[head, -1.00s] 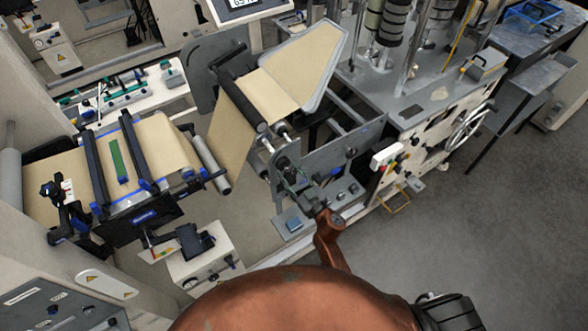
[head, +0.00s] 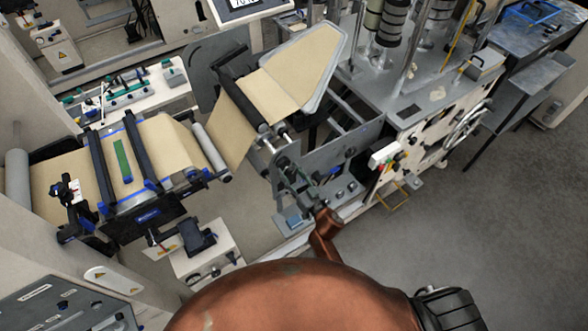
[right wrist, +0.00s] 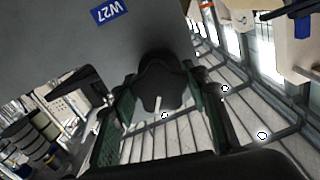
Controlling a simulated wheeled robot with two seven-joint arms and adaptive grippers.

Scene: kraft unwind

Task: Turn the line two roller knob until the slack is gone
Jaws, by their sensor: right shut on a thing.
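My right gripper (head: 286,172) reaches up to the grey side plate below the paper rollers. In the right wrist view its green-padded fingers (right wrist: 160,118) are shut on a dark, lobed knob (right wrist: 162,78). The knob sits on a grey panel with a blue W27 label (right wrist: 109,11). In the head view the gripper hides the knob. The brown kraft web (head: 230,118) runs down from a dark roller (head: 238,98) and across the table at the left (head: 170,142). I cannot tell how taut it is. My left gripper is not in view.
A light roller (head: 212,150) stands left of the side plate. A control panel with a handwheel (head: 466,122) is to the right. A small white box (head: 208,245) is at lower left. A display (head: 245,8) is at the top. The floor at right is clear.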

